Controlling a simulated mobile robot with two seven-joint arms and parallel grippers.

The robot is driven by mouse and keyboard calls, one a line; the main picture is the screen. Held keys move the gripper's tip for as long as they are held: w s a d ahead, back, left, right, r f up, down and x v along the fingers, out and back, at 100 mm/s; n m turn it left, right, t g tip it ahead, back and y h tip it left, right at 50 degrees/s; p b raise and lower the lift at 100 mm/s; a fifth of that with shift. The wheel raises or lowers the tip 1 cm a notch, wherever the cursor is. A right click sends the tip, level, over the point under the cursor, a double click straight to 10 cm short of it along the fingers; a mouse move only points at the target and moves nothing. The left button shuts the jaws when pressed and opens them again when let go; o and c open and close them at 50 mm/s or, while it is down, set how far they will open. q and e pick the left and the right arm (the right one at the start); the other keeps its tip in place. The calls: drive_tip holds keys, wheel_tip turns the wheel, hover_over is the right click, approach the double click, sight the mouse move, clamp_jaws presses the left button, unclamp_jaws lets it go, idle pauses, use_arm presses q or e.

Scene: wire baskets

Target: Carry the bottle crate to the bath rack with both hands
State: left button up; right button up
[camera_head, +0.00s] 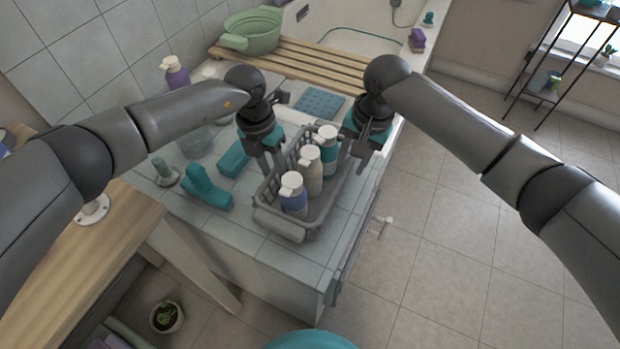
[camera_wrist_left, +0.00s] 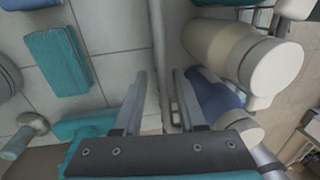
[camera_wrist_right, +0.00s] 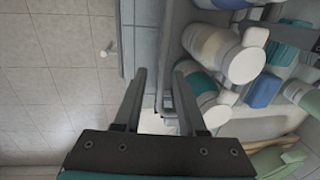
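The grey bottle crate (camera_head: 280,224) sits on the tiled counter. It holds a blue bottle (camera_head: 294,200), a beige bottle (camera_head: 310,175) and a teal bottle (camera_head: 327,155), all white-capped and upright. The wooden slatted bath rack (camera_head: 305,62) lies across the tub behind. My left gripper (camera_head: 265,168) is at the crate's left side; in the left wrist view its fingers (camera_wrist_left: 159,76) stand apart on either side of the crate wall. My right gripper (camera_head: 352,164) is at the right side; in the right wrist view its fingers (camera_wrist_right: 160,72) are apart around the rim. Contact cannot be told.
A teal block (camera_head: 233,159) and a teal brush-like object (camera_head: 207,190) lie left of the crate. A blue mat (camera_head: 320,104) lies behind it. A green basin (camera_head: 254,32) stands on the rack's left end; the rack's middle is clear. A purple pump bottle (camera_head: 176,74) stands near the wall.

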sight(278, 182)
use_arm(q)
drive_tip(key=shift+s+d+f, duration=0.1)
drive_tip(key=shift+d+f, duration=0.05)
drive_tip(key=shift+f, duration=0.95)
drive_tip(key=shift+s+d+f, duration=0.1)
drive_tip(key=shift+f, duration=0.95)
use_arm(e)
drive_tip(key=shift+w+a+f, duration=0.1)
drive_tip(key=shift+a+f, duration=0.05)
drive_tip(key=shift+f, duration=0.9)
drive_tip(key=shift+w+a+f, duration=0.1)
drive_tip(key=shift+a+f, duration=0.05)
drive_tip(key=shift+f, duration=0.9)
use_arm(q)
drive_tip(key=shift+c, duration=0.3)
use_arm(e)
drive_tip(key=shift+c, duration=0.3)
use_arm(q)
clamp_jaws()
use_arm(e)
clamp_jaws()
use_arm(q)
drive_tip(key=shift+w+r, duration=0.15)
use_arm(e)
drive_tip(key=shift+r, duration=0.1)
